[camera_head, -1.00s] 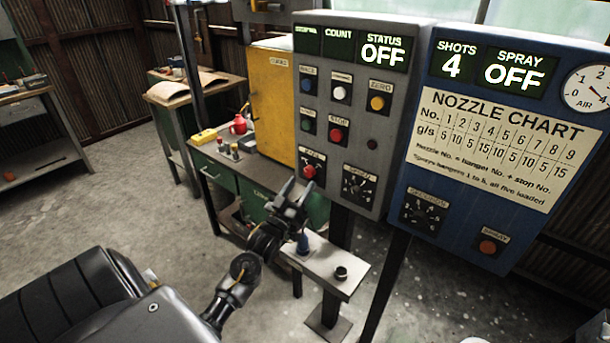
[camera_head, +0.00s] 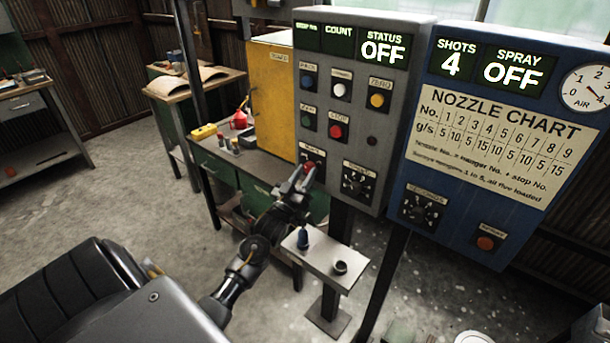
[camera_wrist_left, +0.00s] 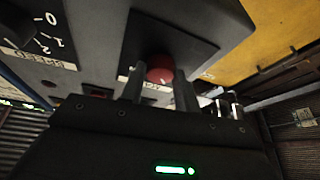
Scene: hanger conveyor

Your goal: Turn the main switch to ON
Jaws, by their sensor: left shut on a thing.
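The main switch is a red knob (camera_head: 309,167) low on the left of the grey panel (camera_head: 373,100); its label is too blurred to read. The panel's status display (camera_head: 383,51) reads OFF. My left gripper (camera_head: 303,180) is at the knob, reaching up from below. In the left wrist view the red knob (camera_wrist_left: 160,69) sits between the two fingers of my left gripper (camera_wrist_left: 159,88), which are shut on it. The knob's turned position cannot be made out. My right gripper is not in view.
A selector dial (camera_head: 358,182) sits just right of the knob, with several push buttons above. The blue panel (camera_head: 455,226) stands at right, a yellow cabinet (camera_head: 270,100) behind.

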